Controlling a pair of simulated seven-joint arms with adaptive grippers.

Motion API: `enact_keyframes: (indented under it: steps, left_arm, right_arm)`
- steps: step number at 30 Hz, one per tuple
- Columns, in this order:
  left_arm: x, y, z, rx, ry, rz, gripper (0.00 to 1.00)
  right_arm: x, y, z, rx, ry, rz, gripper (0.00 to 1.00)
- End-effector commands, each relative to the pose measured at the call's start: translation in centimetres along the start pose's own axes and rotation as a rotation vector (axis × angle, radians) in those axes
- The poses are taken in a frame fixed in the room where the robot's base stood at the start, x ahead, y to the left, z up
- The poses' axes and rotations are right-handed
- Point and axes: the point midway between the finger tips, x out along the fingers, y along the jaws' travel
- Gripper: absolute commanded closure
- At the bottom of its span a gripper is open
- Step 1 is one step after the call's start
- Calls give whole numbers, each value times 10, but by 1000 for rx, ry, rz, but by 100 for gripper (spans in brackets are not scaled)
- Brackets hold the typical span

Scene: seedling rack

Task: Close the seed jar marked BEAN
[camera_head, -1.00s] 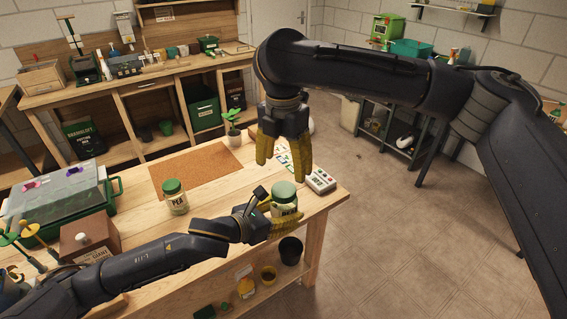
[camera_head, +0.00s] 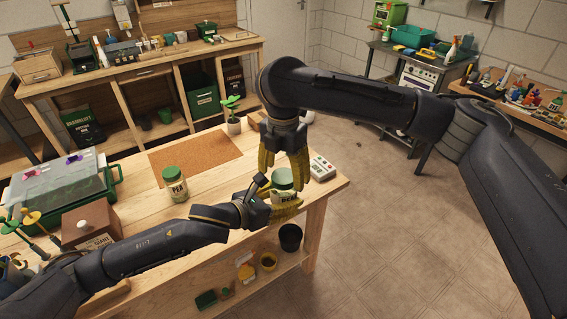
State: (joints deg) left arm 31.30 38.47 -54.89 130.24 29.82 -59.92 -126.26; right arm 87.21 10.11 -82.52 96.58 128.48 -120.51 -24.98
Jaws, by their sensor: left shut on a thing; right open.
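The seed jar marked BEAN (camera_head: 283,197) stands upright near the right end of the wooden table, with its label partly covered. Its green lid (camera_head: 283,178) sits on top; I cannot tell whether it is screwed tight. My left gripper (camera_head: 287,209) is shut around the jar's body from the left. My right gripper (camera_head: 283,172) points down from above, its yellow fingers open and spread around the lid. I cannot tell whether the fingers touch the lid. A second jar marked PEA (camera_head: 175,186), with a green lid, stands to the left on the table.
A white device with buttons (camera_head: 321,168) lies just right of the jar. A potted seedling (camera_head: 233,118) stands behind, beside a cork mat (camera_head: 195,158). A brown box (camera_head: 91,222) and a covered seedling tray (camera_head: 62,187) fill the table's left end.

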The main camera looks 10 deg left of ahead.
Motion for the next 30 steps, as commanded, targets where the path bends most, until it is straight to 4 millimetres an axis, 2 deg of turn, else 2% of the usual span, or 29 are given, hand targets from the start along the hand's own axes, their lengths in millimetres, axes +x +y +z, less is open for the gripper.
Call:
enact_keyframes:
  steps: [6, 16, 30]
  left_arm:
    - [0, 0, 1, 0, -2, 0, 100]
    - [0, 0, 1, 0, -2, 0, 100]
    - [0, 0, 1, 0, -2, 0, 100]
  right_arm:
    - [9, 0, 0, 0, -1, 0, 28]
    - [9, 0, 0, 0, -1, 1, 28]
    - [9, 0, 0, 0, -1, 1, 83]
